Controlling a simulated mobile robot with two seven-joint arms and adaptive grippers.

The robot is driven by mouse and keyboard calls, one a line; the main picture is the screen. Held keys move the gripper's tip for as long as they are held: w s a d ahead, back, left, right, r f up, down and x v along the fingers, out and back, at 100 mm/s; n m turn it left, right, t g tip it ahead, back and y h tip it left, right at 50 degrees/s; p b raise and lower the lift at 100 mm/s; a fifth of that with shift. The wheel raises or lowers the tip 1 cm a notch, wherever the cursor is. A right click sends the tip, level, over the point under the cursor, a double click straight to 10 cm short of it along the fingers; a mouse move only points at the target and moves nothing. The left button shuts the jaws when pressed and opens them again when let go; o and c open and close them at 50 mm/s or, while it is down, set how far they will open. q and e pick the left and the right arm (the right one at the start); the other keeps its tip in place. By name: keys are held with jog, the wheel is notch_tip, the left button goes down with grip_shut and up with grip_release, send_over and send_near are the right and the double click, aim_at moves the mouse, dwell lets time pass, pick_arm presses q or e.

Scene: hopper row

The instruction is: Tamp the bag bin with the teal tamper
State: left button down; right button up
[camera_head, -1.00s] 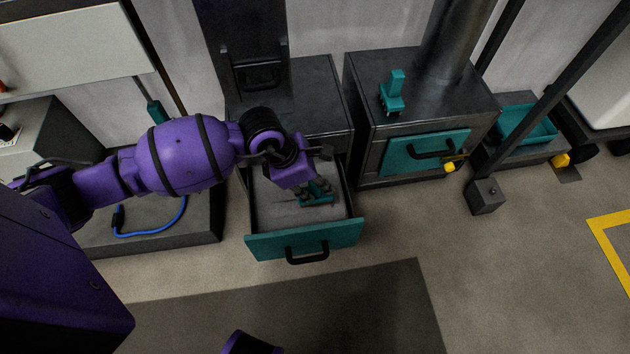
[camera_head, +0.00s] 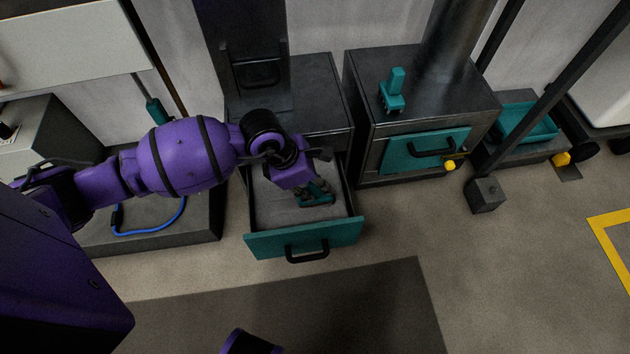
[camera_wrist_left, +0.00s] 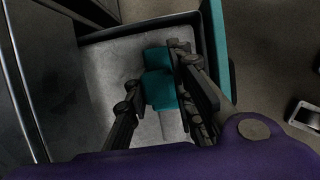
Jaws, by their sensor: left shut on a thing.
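The teal tamper (camera_head: 318,200) is in my left gripper (camera_head: 312,192), low inside the open drawer bin (camera_head: 270,244). The bin has a teal front, a black handle and a pale grey surface inside. In the left wrist view, the dark fingers of my left gripper (camera_wrist_left: 155,78) close around the teal tamper (camera_wrist_left: 160,95), with the grey bin floor (camera_wrist_left: 110,75) below. I cannot tell whether the tamper touches that surface. Part of the tamper is hidden by the fingers and wrist. My right gripper is out of view.
A dark cabinet (camera_head: 362,90) with a teal door stands right of the bin, a teal block-like object (camera_head: 393,92) on its top. A teal tray (camera_head: 528,122) and a dark post (camera_head: 485,195) stand farther right. A blue hose (camera_head: 150,228) lies left. Floor in front is clear.

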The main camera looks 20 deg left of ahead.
pick_arm(q)
jog(key=shift+f+b, duration=0.35)
jog(key=shift+f, duration=0.55)
dwell(0.6)
jog(key=shift+r+p, duration=0.3)
jog(key=shift+p, duration=0.1)
notch_tip(320, 180, up, 6)
jog(key=p, duration=0.5)
jog(key=shift+r, duration=0.25)
jog(key=shift+f, duration=0.1)
